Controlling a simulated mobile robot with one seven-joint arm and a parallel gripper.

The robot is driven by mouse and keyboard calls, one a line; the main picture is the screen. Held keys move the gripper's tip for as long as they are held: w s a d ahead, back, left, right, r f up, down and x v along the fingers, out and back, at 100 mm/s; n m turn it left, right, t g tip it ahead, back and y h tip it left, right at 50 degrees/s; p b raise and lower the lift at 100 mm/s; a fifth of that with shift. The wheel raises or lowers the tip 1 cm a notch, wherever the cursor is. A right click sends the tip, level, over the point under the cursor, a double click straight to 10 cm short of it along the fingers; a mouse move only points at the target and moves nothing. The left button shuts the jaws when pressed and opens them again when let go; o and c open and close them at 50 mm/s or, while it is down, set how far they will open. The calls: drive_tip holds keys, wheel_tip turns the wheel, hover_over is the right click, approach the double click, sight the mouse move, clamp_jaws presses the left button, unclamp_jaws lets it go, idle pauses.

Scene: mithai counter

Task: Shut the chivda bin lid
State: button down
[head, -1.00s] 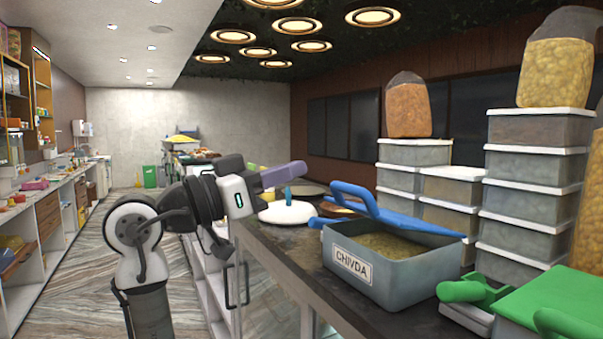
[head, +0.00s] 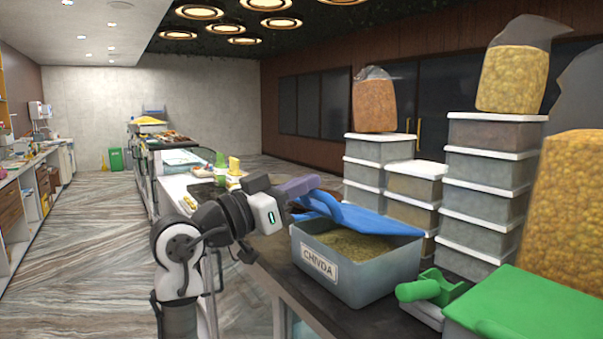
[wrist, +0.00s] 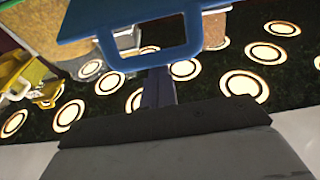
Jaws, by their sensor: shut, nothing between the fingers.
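The chivda bin (head: 350,275) is a grey open-topped box labelled CHIVDA on the counter, filled with yellowish snack. Its blue lid (head: 372,219) stands open, tilted up at the bin's far side. My gripper (head: 303,185) is shut and empty, its purple fingers at the lid's left end, overlapping the blue handle. In the wrist view, the lid's handle loop (wrist: 150,58) hangs just beyond the fingertips of my gripper (wrist: 158,78). I cannot tell whether they touch.
A green scoop (head: 425,288) and a green lid (head: 520,305) lie right of the bin. White-lidded tubs (head: 490,165) are stacked behind, with snack bags on top. Bottles (head: 234,172) stand farther back on the counter. The floor (head: 95,250) at left is clear.

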drive_tip(key=shift+f, duration=0.15)
drive_tip(key=b, duration=0.1)
drive_tip(key=f+b, duration=0.2)
drive_tip(key=b, duration=0.1)
drive_tip(key=shift+s+a+f+h, duration=0.2)
drive_tip(key=shift+s+a+h, duration=0.05)
drive_tip(key=shift+a+h, duration=0.05)
drive_tip(key=f+b, duration=0.1)
drive_tip(key=b, duration=0.1)
drive_tip(key=f+t+h+b, duration=0.1)
drive_tip(key=b, duration=0.2)
drive_tip(key=a+f+t+h+b, duration=0.1)
drive_tip(key=f+b, duration=0.1)
drive_tip(key=shift+s+a+b, duration=0.1)
drive_tip(key=shift+s+b, duration=0.25)
drive_tip(key=shift+s, duration=0.05)
